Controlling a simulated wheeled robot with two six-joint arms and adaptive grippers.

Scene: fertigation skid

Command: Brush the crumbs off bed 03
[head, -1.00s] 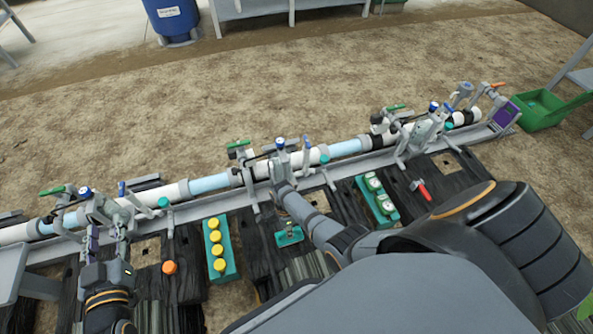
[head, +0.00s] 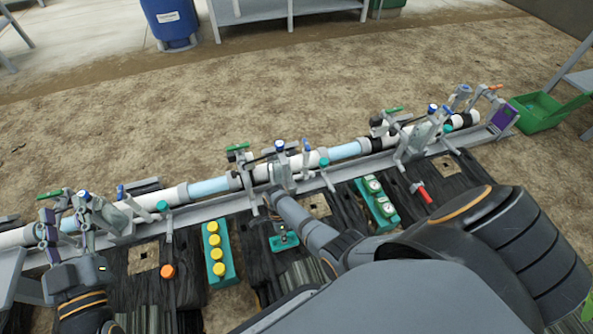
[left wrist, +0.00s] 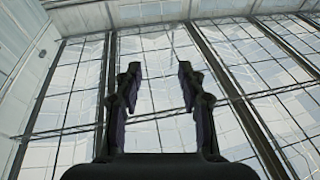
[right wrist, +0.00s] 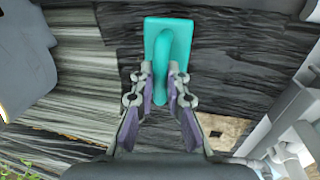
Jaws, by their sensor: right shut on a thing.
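A teal tool with a flat plate and a raised handle, seemingly the brush (right wrist: 180,30), is in the right wrist view. My right gripper (right wrist: 160,85) is shut on its handle. In the head view the brush (head: 284,241) is low over the dark bed surface; whether it touches is unclear. Tan square patches (head: 317,206) lie in the bed; one shows dark specks in the right wrist view (right wrist: 222,130), possibly crumbs. No bed number is readable. My left gripper (head: 47,235) is at the far left, pointing up, open and empty in the left wrist view (left wrist: 160,78).
A pipe line (head: 210,187) with valves and clamps runs behind the bed. A teal rack with yellow caps (head: 217,252), an orange cap (head: 167,271), a rack with pale green caps (head: 377,200) and a red-handled tool (head: 424,194) lie around. A green bin (head: 540,110) stands right.

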